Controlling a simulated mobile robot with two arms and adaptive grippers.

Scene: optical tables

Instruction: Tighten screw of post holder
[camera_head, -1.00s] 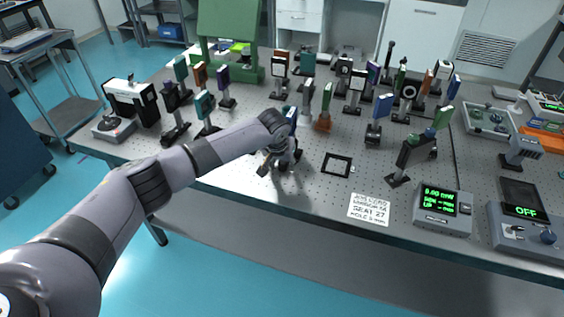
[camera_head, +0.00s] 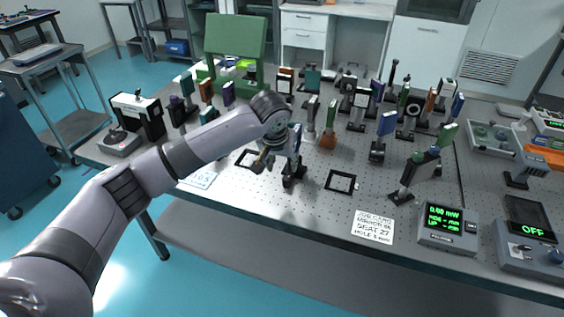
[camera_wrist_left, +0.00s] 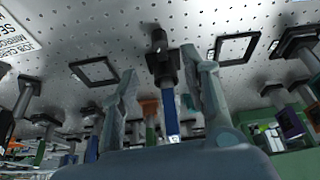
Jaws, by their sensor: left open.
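A dark post holder on a black base (camera_head: 293,181) stands on the perforated table near its front edge. A blue plate sits above it. My left gripper (camera_head: 273,151) is beside its upper part in the head view, and partly hides it. In the left wrist view the post holder (camera_wrist_left: 161,62) and its blue plate (camera_wrist_left: 170,112) show between the two spread fingers of my left gripper (camera_wrist_left: 162,82). The gripper is open, with gaps at the holder. I cannot make out the screw clearly. My right gripper is not in view.
A flat black square frame (camera_head: 341,182) lies to the right of the holder, and another (camera_head: 247,159) to its left. A job card (camera_head: 373,227) and a meter (camera_head: 447,229) are near the front edge. Several mounted optics crowd the table behind.

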